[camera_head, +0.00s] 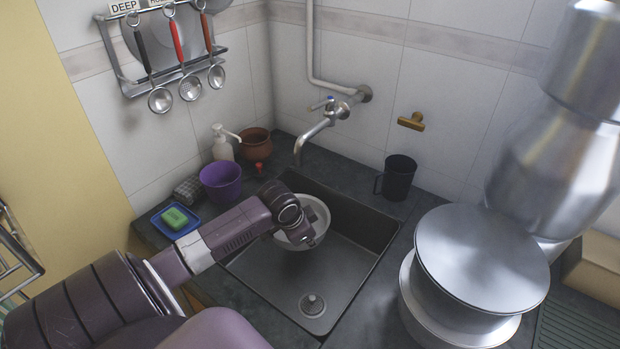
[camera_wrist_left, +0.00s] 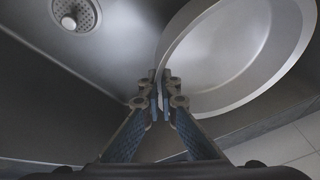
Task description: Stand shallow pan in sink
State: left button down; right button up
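The shallow pan (camera_head: 318,214) is a pale grey metal dish inside or just above the far part of the dark sink (camera_head: 345,262), partly hidden by my left gripper. In the left wrist view the pan (camera_wrist_left: 235,50) fills the upper right and looks tilted. My left gripper (camera_head: 302,236) reaches over the sink from the left. In the left wrist view its fingers (camera_wrist_left: 160,92) are close together with the pan's rim between them. I cannot tell whether the pan touches the sink floor or wall. My right gripper is not in view.
The sink drain (camera_head: 312,305) is at the near end, with bare floor around it. A tap (camera_head: 318,130) overhangs the back. A black mug (camera_head: 397,177) and large steel canisters (camera_head: 480,260) stand right. A purple cup (camera_head: 221,181), soap dish (camera_head: 175,219) and dispenser (camera_head: 222,148) stand left.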

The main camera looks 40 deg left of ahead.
pick_arm(q)
notch_tip(320, 180, down, 10)
jog(key=shift+f+b, duration=0.2)
jog(key=shift+b, duration=0.1)
jog(key=shift+f, duration=0.15)
jog(key=c, duration=2.2)
grip_release()
jog(key=shift+o, duration=0.2)
jog(key=p+v, duration=0.1)
jog(key=v, duration=1.1)
jog(key=shift+r, duration=0.2)
